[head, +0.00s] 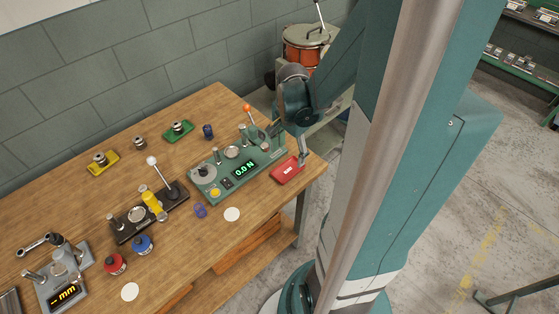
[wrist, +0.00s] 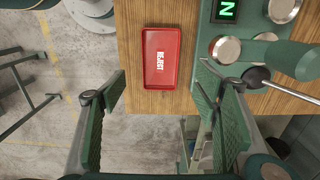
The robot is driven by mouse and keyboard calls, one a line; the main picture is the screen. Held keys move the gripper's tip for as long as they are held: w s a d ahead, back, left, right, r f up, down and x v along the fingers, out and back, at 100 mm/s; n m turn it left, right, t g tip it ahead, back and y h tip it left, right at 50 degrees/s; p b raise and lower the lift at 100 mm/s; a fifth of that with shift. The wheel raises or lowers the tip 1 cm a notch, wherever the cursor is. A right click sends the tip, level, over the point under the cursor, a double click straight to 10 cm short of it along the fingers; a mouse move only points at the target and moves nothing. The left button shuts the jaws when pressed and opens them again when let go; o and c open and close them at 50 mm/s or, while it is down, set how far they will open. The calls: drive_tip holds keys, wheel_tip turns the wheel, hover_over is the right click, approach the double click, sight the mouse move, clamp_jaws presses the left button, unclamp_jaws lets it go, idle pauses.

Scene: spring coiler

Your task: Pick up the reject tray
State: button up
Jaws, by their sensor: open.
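The red reject tray (head: 287,170) lies at the right end of the wooden bench, beside the green tester. In the wrist view the reject tray (wrist: 153,58) shows whole, with white "REJECT" lettering, and looks empty. My gripper (wrist: 160,88) is open, its two green fingers spread wide on either side of the line to the tray. Nothing is between the fingers. In the head view my gripper (head: 302,158) hangs by the tray's right side at the bench end; its fingertips are too small to judge there.
The green tester (head: 236,172) with a lit display stands just left of the tray, and its orange-knobbed lever (head: 248,108) rises near my arm. Yellow (head: 103,162) and green (head: 178,131) trays sit farther back. The bench edge is close to the reject tray, with open floor beyond.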

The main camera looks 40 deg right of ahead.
sight(289, 170)
drive_tip(key=shift+f, duration=0.1)
drive_tip(key=shift+f, duration=1.2)
drive_tip(key=shift+f, duration=0.1)
drive_tip(key=shift+f+b, duration=0.75)
drive_tip(key=shift+f, duration=1.75)
drive_tip(key=c, duration=1.1)
